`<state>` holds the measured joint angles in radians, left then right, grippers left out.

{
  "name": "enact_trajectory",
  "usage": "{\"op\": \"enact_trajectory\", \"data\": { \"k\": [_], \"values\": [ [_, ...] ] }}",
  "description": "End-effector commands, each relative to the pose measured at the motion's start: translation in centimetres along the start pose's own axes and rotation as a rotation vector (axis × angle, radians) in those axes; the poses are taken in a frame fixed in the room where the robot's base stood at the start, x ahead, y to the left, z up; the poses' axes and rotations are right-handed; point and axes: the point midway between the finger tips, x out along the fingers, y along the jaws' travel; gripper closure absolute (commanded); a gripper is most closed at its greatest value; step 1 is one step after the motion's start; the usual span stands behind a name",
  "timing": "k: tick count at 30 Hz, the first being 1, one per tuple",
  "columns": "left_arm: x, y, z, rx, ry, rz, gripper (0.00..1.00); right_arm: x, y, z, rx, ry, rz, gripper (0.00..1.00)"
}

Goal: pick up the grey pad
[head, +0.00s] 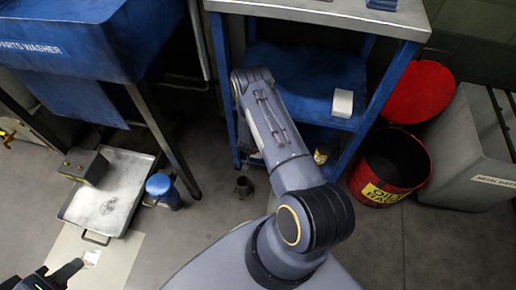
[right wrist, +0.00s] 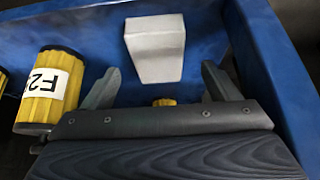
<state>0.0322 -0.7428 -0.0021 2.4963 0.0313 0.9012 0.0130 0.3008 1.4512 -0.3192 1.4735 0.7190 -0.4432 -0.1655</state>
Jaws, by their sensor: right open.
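A pale grey block (right wrist: 155,47), the closest match to the grey pad, lies on a blue surface in the right wrist view, beyond my fingertips. A pale block (head: 342,102) also sits on the blue shelf in the head view; I cannot tell for certain that it is the same one. My right gripper (right wrist: 161,86) is open, with nothing held between its fingers. In the head view my right forearm hides this gripper. My left gripper (head: 62,274) is partly in view at the lower left corner, and its opening is unclear.
A yellow labelled cylinder (right wrist: 50,90) stands left of my right fingers; a small yellow part (right wrist: 165,102) shows between them. A blue wall (right wrist: 268,62) borders the right. The blue shelf (head: 295,84) is under a grey worktop (head: 330,10). A red bin (head: 390,166) stands at right.

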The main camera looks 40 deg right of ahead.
Motion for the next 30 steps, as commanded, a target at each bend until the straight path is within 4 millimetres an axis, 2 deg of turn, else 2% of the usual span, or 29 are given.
{"op": "enact_trajectory", "data": {
  "k": [1, 3, 7, 30],
  "values": [
    [0.8, -0.4, 0.4, 0.000, 0.000, 0.000, 0.64, 1.3, 0.2, 0.1, 0.002, 0.000, 0.001, 0.18],
    [1.1, -0.5, 0.6, 0.000, 0.000, 0.000, 0.64, 2.3, 0.3, 0.1, 0.002, 0.000, 0.001, 0.18],
    [1.4, -0.6, 0.7, 0.000, 0.000, 0.000, 0.64, 3.3, 0.2, 0.0, 0.000, -0.001, 0.000, 0.18],
    [1.8, -0.8, 0.9, 0.000, 0.000, 0.000, 0.64, 3.6, 0.2, 0.1, -0.001, -0.001, 0.000, 0.18]
  ]
}}
